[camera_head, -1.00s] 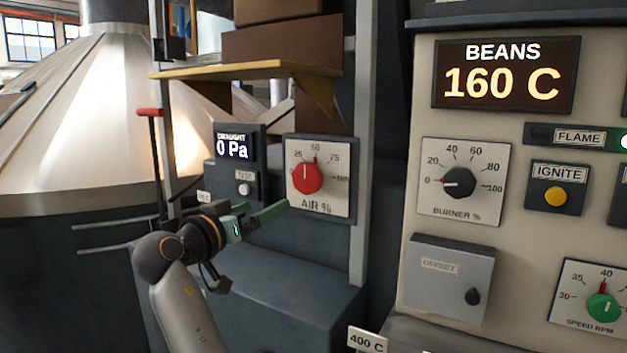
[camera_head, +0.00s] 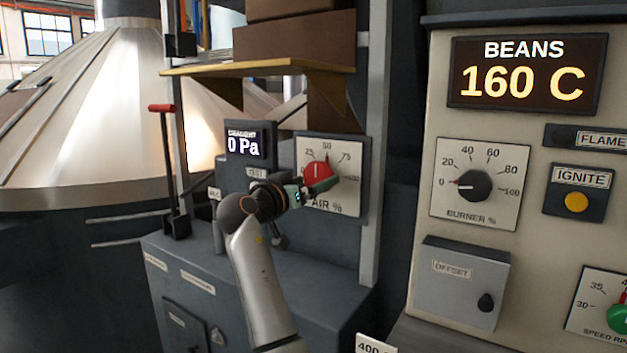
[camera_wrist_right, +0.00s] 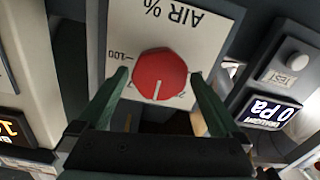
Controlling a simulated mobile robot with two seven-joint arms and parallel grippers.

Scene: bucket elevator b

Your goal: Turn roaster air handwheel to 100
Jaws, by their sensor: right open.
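The roaster air handwheel is a red round knob (camera_head: 318,171) on a white AIR % dial plate (camera_head: 347,205). Its pointer line is near 50 on the scale. My right gripper (camera_head: 318,188) is in front of the dial and hides the knob's lower part in the head view. In the right wrist view the red knob (camera_wrist_right: 160,74) lies between the tips of my open green fingers (camera_wrist_right: 158,80), one on each side. I cannot tell whether they touch it. My left gripper is not in view.
A draught display (camera_head: 247,145) reading 0 Pa and a TEST button are left of the dial. The burner panel (camera_head: 425,120) is further right.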

